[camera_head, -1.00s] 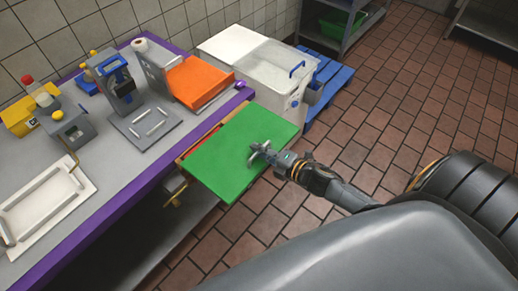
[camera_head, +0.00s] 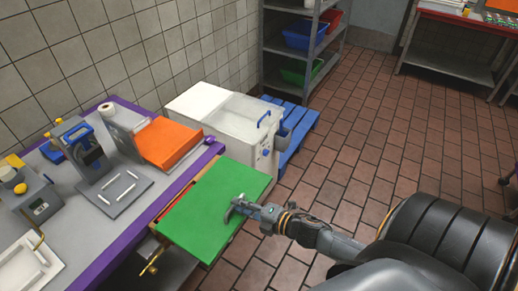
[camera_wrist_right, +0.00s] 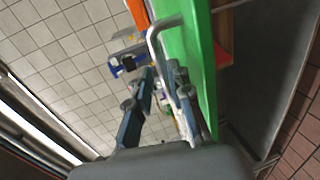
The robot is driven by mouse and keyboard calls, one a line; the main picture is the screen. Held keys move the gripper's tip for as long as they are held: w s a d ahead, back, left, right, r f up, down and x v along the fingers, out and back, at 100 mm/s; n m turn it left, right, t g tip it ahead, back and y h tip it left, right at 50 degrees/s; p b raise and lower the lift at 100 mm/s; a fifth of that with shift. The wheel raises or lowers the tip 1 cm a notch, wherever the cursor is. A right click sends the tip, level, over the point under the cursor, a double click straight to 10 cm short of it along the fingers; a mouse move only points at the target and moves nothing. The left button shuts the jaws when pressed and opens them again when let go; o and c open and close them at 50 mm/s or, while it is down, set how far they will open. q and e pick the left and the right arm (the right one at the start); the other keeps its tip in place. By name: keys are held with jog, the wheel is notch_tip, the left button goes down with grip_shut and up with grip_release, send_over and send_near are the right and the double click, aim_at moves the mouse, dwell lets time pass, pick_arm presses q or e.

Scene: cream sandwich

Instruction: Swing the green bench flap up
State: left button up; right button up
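The green bench flap (camera_head: 222,205) sticks out from the near right end of the bench in the head view, roughly level with the top or a little below it. My right gripper (camera_head: 238,208) is over the flap's right part. In the right wrist view the flap (camera_wrist_right: 203,70) is a green panel with a pale metal bar handle (camera_wrist_right: 154,42). My right gripper (camera_wrist_right: 160,80) has its fingers spread at either side of the handle bar; contact cannot be told. My left gripper is not in view.
The purple-edged bench (camera_head: 110,235) holds an orange box (camera_head: 168,142), a grey machine (camera_head: 85,150) and a white tray (camera_head: 30,265). The tiled floor (camera_head: 345,165) to the right is clear.

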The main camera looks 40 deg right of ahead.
jog(key=v, duration=0.9)
jog(key=shift+s+d, duration=0.1)
jog(key=shift+s, duration=0.05)
jog(key=s+d+f+m+g+h+b, duration=0.1)
jog(key=s+f+m+h, duration=0.15)
jog(key=f, duration=0.65)
jog(key=s+d+f+m+g+h+b, duration=0.15)
jog(key=f+m, duration=0.25)
jog(key=f, duration=0.4)
jog(key=s+d+f+m+g+h+b, duration=0.1)
jog(key=s+d+f+m+g, duration=0.2)
jog(key=f, duration=0.6)
jog(key=s+a+f+m+g+b, duration=0.1)
jog(key=s+a+f+m+g, duration=0.3)
jog(key=s+f, duration=0.7)
jog(key=s+a+f+m+g+b, duration=0.2)
jog(key=s+a+f+m+g, duration=0.2)
jog(key=s+f, duration=0.7)
jog(key=a+m, duration=0.2)
jog(key=a, duration=0.2)
jog(key=shift+s+a, duration=0.2)
